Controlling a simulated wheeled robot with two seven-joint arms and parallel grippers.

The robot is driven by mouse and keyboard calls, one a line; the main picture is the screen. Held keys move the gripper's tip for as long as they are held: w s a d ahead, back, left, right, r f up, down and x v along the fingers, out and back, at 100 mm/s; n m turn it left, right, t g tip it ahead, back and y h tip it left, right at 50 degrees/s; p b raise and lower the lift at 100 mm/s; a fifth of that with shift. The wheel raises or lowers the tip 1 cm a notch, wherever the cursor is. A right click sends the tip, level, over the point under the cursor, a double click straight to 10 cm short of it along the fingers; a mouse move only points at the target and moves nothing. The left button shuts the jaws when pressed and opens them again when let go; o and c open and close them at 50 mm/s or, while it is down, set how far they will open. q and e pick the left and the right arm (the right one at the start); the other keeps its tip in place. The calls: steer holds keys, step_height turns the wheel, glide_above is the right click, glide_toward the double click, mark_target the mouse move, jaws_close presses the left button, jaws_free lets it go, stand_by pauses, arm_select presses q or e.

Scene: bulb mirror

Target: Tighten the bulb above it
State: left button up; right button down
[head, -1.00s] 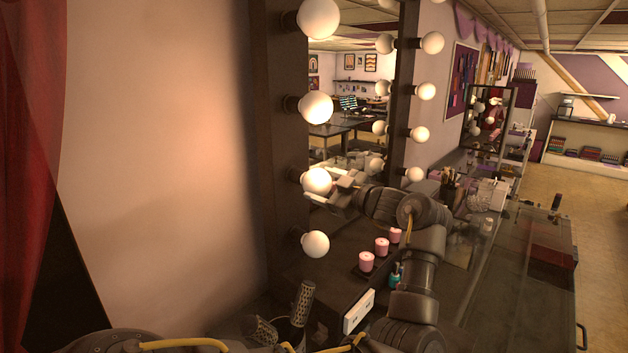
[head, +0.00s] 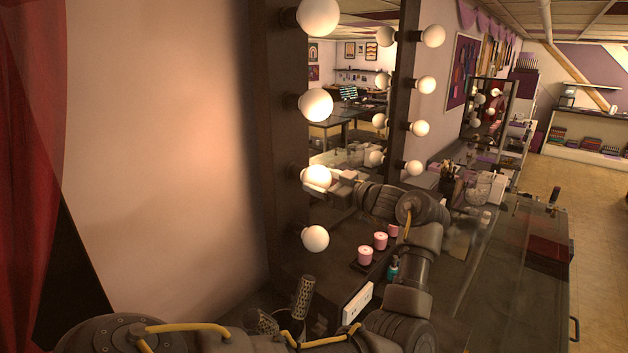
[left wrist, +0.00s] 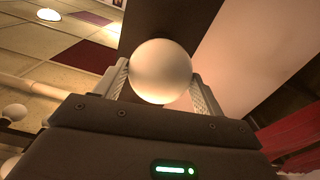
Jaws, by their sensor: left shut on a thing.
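A round, pale bulb (head: 316,177) is on the left side of the mirror frame, third from the top of those in view. Below it is the lowest bulb (head: 315,238), and above it another lit bulb (head: 316,105). My left gripper (head: 331,181) reaches the third bulb from the right. In the left wrist view the same bulb (left wrist: 161,70) sits between the two ridged fingers of the left gripper (left wrist: 160,88), which is shut on it. The bulb's base and socket are hidden there. My right gripper is not in view.
The dark mirror frame (head: 283,220) stands upright beside the bulbs. On the counter below are pink candles (head: 365,255), a teal bottle (head: 392,268) and a white box (head: 357,307). A cup with patterned brushes (head: 302,300) stands near the front. A red curtain (head: 35,150) hangs at left.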

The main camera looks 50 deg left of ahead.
arm_select(q)
steer(key=m, duration=0.4)
steer(key=shift+m, duration=0.4)
steer(key=shift+m, duration=1.2)
steer(key=m, duration=0.2)
steer(key=shift+w+m, duration=0.1)
steer(key=shift+m, duration=0.2)
steer(key=shift+m, duration=0.3)
steer(key=m, duration=0.4)
steer(key=shift+f, duration=0.1)
steer(key=o, duration=0.7)
steer(key=shift+w, duration=0.1)
